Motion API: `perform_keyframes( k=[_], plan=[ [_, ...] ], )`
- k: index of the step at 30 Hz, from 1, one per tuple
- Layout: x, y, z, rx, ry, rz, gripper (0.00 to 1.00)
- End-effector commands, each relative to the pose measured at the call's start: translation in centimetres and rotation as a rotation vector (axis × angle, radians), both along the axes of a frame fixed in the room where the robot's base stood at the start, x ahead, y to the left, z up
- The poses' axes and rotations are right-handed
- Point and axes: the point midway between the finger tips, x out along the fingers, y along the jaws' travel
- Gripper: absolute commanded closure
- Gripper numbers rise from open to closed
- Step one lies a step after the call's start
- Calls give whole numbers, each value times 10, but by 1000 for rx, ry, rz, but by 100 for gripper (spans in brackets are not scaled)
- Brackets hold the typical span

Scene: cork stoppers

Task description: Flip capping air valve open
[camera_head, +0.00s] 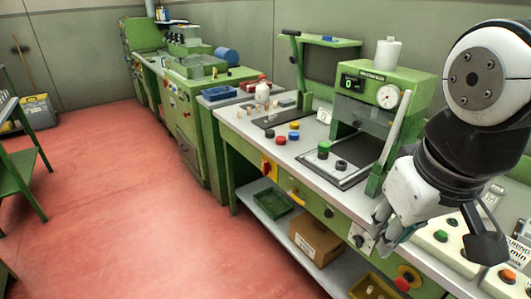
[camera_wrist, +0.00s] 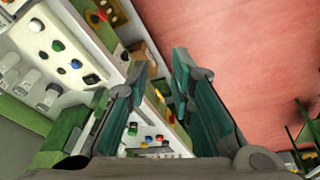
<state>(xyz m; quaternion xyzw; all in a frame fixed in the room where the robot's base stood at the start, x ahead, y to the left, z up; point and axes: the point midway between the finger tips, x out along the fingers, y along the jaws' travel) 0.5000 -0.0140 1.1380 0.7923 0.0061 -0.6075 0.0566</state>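A pale plate with a dark knob or lever (camera_head: 360,239) is on the front of the green bench, just left of my gripper; it may be the capping air valve, but I cannot read a label. My gripper (camera_head: 381,234) hangs in front of the bench edge, fingers pointing down and left. In the wrist view my gripper (camera_wrist: 160,66) has its two teal fingers apart, with nothing held between them. The handle's exact position is too small to tell, and the fingers hide part of the bench front in the wrist view.
A red emergency button on yellow (camera_head: 406,278) is below my gripper. A white control box with coloured buttons (camera_head: 444,243) sits on the bench at right. A yellow-backed red switch (camera_head: 268,167) is further left. A cardboard box (camera_head: 316,238) is on the lower shelf. The red floor (camera_head: 150,215) is clear.

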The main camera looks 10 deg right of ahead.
Motion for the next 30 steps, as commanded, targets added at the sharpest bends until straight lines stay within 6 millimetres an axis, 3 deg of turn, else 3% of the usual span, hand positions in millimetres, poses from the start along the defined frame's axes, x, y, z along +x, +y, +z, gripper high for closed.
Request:
perform_keyframes(
  k=[17, 30],
  plan=[
    [129, -30, -81, -344, 371, 289, 100],
    [231, -34, -163, -666, 629, 508, 100]
  ],
)
